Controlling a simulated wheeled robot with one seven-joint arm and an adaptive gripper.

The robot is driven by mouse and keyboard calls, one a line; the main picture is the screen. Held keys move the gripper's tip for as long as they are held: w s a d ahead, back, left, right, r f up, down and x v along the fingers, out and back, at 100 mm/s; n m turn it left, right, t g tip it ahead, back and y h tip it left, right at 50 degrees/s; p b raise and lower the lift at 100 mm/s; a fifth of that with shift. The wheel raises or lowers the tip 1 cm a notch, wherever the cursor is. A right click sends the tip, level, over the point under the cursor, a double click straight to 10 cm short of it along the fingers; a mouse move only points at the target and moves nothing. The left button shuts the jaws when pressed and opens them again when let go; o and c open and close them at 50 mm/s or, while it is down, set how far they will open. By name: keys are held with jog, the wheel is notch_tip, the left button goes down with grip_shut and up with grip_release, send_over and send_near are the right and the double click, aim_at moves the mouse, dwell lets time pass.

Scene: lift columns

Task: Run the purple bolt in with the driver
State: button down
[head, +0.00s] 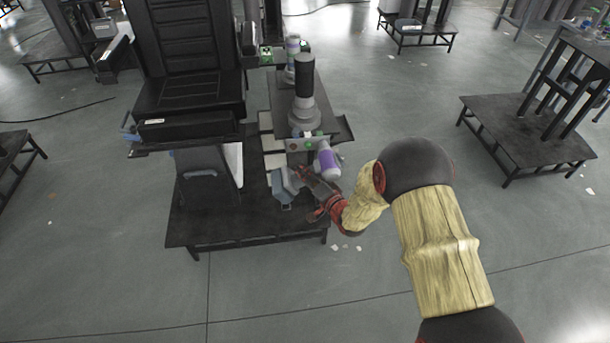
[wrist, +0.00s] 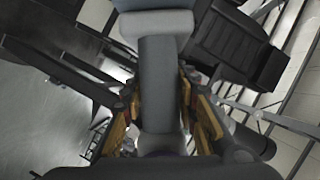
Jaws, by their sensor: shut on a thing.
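My gripper (head: 303,193) is at the lower right of the lift column's work area, near the front edge of the dark platform. In the wrist view my gripper (wrist: 160,128) has its orange-padded fingers on both sides of a grey cylinder, shut on it. This looks like the driver (wrist: 158,85), with a wider grey collar and a blue part at the top. In the head view the blue-grey driver (head: 284,188) shows just left of the fingers. A purple and white cylinder (head: 327,160) sits just above my gripper. I cannot tell whether it is the purple bolt; no other bolt is clear.
The dark platform (head: 225,228) carries a tall black column (head: 180,50) on the left and a grey and black upright cylinder (head: 304,90) behind the work area. A second purple and grey cylinder (head: 292,47) stands farther back. Another platform (head: 525,135) is at right.

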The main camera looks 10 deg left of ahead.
jog(key=shift+r, duration=0.15)
jog(key=shift+s+d+p, duration=0.15)
jog(key=shift+s+d, duration=0.05)
jog(key=shift+s, duration=0.6)
jog(key=shift+s+d+p, duration=0.1)
jog(key=shift+s+d, duration=0.15)
jog(key=shift+s, duration=0.5)
jog(key=shift+s+d+p, duration=0.15)
jog(key=shift+s+d, duration=0.05)
jog(key=shift+s, duration=0.6)
jog(key=shift+s, duration=0.15)
jog(key=shift+s+d, duration=0.3)
jog(key=shift+s, duration=0.6)
jog(key=shift+s+d, duration=0.25)
jog(key=shift+s, duration=0.65)
jog(key=shift+d, duration=0.1)
